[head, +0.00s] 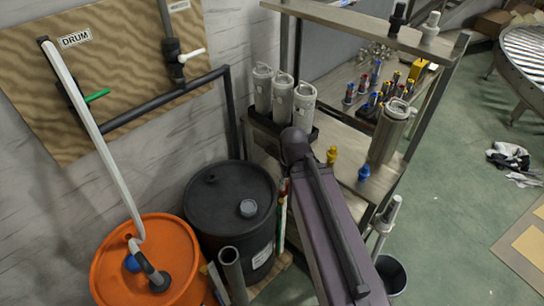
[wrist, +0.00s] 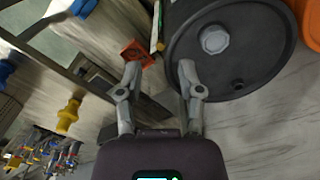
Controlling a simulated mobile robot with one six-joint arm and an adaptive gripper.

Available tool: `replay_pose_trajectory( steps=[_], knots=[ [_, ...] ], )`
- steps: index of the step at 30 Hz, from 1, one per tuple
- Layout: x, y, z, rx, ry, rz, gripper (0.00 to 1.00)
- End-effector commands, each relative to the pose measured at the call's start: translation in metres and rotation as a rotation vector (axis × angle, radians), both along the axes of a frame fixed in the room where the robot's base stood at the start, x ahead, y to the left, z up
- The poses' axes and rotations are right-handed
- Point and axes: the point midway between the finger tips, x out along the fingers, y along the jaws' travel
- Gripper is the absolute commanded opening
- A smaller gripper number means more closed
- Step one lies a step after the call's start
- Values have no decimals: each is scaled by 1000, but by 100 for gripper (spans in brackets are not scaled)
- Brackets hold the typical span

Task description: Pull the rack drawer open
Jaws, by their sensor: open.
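The metal rack (head: 345,140) stands right of the drums in the head view, with its shelf top in sight. I cannot make out its drawer there; my arm covers much of the rack's front. In the wrist view, the rack's edge runs along the left, with a dark block or panel (wrist: 98,78) that may belong to the drawer; I cannot tell. My gripper (wrist: 159,68) is open and empty, its fingers apart. A small orange-red square piece (wrist: 138,52) lies close by the left fingertip. The gripper is hidden in the head view.
A black drum (head: 228,195) and an orange drum (head: 150,258) stand at the left. The black drum's lid is near my right finger in the wrist view (wrist: 236,70). Canisters (head: 283,97) and a yellow fitting (head: 332,155) are on the rack.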

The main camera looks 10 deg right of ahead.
Motion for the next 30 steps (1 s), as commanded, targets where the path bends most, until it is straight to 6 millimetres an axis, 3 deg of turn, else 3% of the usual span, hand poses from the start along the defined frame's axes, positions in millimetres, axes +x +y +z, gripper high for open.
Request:
replay_pose_trajectory(
  steps=[11,21,30],
  knots=[
    [26,-5,-38,-147,-26,49,48],
    [76,-4,-88,-442,-97,163,48],
    [123,11,-117,-709,-180,274,48]
  ],
)
